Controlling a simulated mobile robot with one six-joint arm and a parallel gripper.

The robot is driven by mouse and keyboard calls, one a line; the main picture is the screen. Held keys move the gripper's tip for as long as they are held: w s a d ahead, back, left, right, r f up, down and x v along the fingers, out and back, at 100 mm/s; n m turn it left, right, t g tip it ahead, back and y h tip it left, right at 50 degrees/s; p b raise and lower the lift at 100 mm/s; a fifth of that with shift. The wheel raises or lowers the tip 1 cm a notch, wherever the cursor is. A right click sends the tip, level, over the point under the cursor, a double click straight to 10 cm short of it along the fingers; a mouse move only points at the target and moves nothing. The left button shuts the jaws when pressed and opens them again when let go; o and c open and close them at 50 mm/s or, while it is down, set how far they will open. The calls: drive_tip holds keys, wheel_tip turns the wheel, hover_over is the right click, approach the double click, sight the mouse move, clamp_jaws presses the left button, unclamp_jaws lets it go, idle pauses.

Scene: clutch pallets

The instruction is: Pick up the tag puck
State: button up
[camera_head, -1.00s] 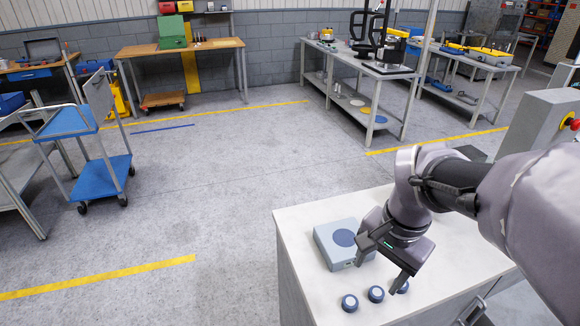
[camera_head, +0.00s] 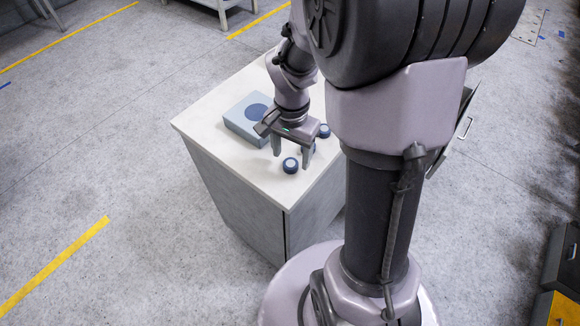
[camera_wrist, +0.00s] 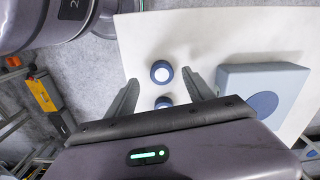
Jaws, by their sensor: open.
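Several details mark the pucks: three small round dark-blue pucks with pale sides sit in a row on the white cabinet top in the head view. They are the near puck (camera_head: 290,165), the middle puck (camera_head: 308,149), partly hidden by a finger, and the far puck (camera_head: 323,131). They look alike, so I cannot tell which is the tag puck. My gripper (camera_head: 292,157) is open and empty, pointing down by the near and middle pucks. In the wrist view, one puck (camera_wrist: 161,72) shows between my fingertips (camera_wrist: 160,78); another puck (camera_wrist: 164,102) is partly hidden by my gripper body.
A flat grey-blue box (camera_head: 240,122) with a dark-blue disc on top lies beside my gripper; it also shows in the wrist view (camera_wrist: 295,82). The cabinet top (camera_head: 205,118) is clear at its left. Open floor with yellow lines surrounds the cabinet.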

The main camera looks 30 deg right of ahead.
sight(290, 164)
wheel_tip(290, 164, down, 3)
drive_tip(key=shift+w+f+b, duration=0.15)
drive_tip(key=shift+f+b, duration=0.05)
drive_tip(key=shift+b, duration=0.3)
drive_tip(key=shift+r, duration=0.2)
drive_tip(key=shift+c, duration=0.2)
clamp_jaws()
drive_tip(key=shift+r, duration=0.1)
